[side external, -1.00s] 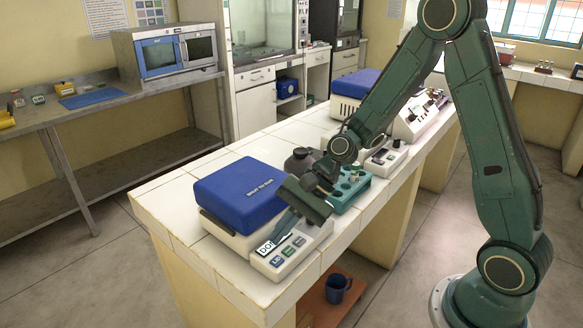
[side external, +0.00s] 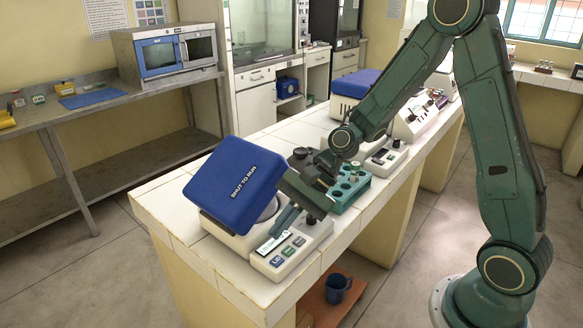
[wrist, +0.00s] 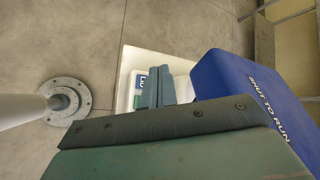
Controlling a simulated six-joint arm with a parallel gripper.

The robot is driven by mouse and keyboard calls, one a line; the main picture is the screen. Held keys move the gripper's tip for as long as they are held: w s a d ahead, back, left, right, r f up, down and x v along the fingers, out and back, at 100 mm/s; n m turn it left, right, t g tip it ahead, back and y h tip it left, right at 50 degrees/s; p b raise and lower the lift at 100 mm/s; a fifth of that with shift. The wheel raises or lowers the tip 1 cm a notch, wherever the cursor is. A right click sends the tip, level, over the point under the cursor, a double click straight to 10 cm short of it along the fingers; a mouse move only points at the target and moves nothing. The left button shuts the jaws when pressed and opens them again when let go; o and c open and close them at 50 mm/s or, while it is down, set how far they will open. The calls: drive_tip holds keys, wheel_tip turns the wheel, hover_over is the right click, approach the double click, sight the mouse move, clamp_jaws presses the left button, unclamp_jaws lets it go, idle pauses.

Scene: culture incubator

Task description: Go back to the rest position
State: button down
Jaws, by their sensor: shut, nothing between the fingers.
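My gripper (side external: 283,222) is over the front control panel of a white bench device with a blue lid (side external: 237,186) marked "SHUT TO RUN". The fingers are together and hold nothing. The lid is tilted up, partly open, with a round opening showing beneath its edge. In the wrist view my gripper (wrist: 157,88) points down over the panel, and the blue lid (wrist: 245,95) is close on its right. Whether the fingertips touch the panel cannot be told.
Another small device (side external: 386,158) and a second blue-lidded unit (side external: 355,83) stand farther back.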

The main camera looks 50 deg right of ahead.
drive_tip(key=s+d+r+n+t+h, duration=0.1)
drive_tip(key=s+d+r+n+h, duration=0.3)
drive_tip(key=s, duration=0.6)
drive_tip(key=s+d+r+n+t+h, duration=0.1)
drive_tip(key=s+d+r+n+h, duration=0.3)
drive_tip(key=r, duration=0.7)
drive_tip(key=s+d+n, duration=0.2)
drive_tip(key=s+n, duration=0.2)
drive_tip(key=s, duration=0.1)
drive_tip(key=shift+s+d+r+n+t+h, duration=0.2)
drive_tip(key=shift+s+d+n+t+h, duration=0.05)
drive_tip(key=shift+s+n+t+h, duration=0.1)
